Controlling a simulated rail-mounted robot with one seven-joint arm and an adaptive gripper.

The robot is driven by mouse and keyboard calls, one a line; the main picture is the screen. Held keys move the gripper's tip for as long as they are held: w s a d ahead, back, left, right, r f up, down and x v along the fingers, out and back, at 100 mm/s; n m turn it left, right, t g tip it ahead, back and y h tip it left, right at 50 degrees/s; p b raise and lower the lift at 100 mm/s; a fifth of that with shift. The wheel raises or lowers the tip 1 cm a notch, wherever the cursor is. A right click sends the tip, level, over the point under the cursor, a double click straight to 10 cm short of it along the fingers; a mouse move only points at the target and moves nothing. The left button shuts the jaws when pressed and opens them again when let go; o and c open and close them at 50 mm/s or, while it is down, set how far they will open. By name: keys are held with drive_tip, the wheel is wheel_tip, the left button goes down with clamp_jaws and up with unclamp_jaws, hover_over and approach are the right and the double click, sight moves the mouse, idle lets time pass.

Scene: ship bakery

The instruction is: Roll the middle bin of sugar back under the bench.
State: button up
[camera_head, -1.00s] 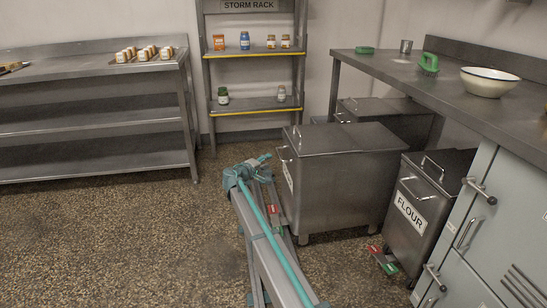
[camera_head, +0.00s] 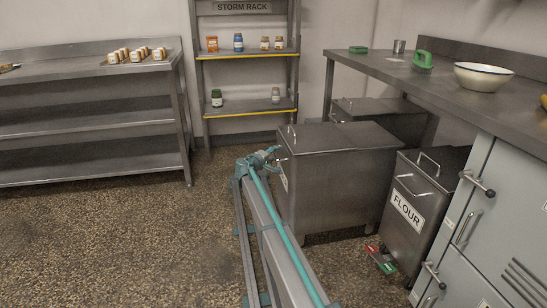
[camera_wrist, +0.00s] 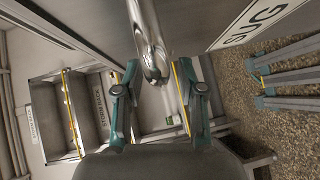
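The sugar bin (camera_head: 345,155), a grey metal box with a lid, stands pulled out in front of the bench (camera_head: 450,95), between the flour bin (camera_head: 425,215) and a rear bin (camera_head: 385,118). Part of its label, reading "SUG" (camera_wrist: 252,25), shows in the wrist view. My gripper (camera_head: 272,156) is at the bin's label face, near its handle. In the wrist view my gripper (camera_wrist: 158,98) has its fingers spread, with the shiny bar handle (camera_wrist: 149,45) between and beyond them. Whether a finger touches the bar I cannot tell. My arm hides part of the bin's lower face.
A cabinet (camera_head: 500,220) stands at the right. The storm rack (camera_head: 247,110) with jars is behind, and a steel shelf table (camera_head: 90,120) is at left. The floor (camera_head: 130,240) at left is clear.

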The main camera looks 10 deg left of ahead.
drive_tip(key=shift+w, duration=0.1)
clamp_jaws()
drive_tip(key=shift+d, duration=0.15)
idle(0.3)
